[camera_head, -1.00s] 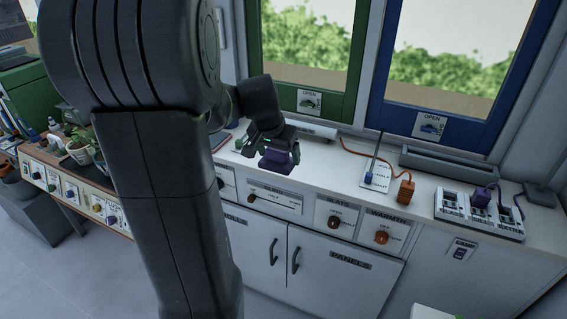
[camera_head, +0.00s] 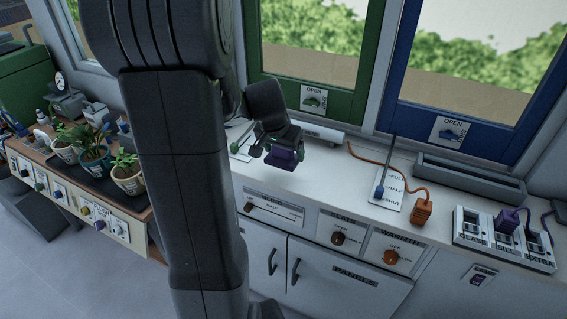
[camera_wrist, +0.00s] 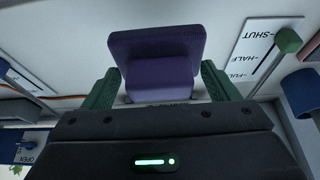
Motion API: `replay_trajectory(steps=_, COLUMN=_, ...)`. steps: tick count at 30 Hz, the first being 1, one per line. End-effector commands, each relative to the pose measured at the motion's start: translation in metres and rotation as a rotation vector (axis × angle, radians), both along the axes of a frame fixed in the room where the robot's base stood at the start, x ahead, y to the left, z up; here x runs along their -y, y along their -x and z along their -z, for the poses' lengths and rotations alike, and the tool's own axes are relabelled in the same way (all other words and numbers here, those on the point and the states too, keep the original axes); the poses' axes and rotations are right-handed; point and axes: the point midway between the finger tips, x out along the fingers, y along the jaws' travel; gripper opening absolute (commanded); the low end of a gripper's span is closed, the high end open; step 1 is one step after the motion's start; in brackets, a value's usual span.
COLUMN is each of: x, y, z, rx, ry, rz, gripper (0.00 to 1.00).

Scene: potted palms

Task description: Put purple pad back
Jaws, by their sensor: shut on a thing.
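The purple pad (camera_head: 283,158) is held in my gripper (camera_head: 279,151) above the white counter. In the wrist view the pad (camera_wrist: 155,48) shows a wide flat plate with a narrower block below it. The block sits between the two green fingers of my gripper (camera_wrist: 160,88). In the head view the pad hangs below the dark gripper body, left of the middle of the counter. I cannot tell from the pictures how high it is above the counter top. No empty place marked for the pad is clear to see.
A slider plate (camera_head: 388,187) with a blue knob and an orange block (camera_head: 422,211) with a cord stand to the right. A labelled socket block (camera_head: 470,250) holds a purple plug (camera_head: 507,221). Potted plants (camera_head: 129,177) stand on the left bench. Windows rise behind the counter.

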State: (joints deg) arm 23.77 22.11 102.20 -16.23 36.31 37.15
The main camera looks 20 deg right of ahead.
Motion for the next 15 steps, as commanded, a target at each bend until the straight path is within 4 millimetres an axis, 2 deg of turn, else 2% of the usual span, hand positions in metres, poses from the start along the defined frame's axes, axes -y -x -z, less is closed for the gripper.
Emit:
replay_trajectory(steps=10, x=0.000, y=0.000, z=0.043, rx=-0.004, ry=-0.001, rz=0.000, gripper=0.63)
replay_trajectory(steps=15, x=0.000, y=0.000, z=0.050, rx=0.002, ry=-0.001, rz=0.000, gripper=0.63)
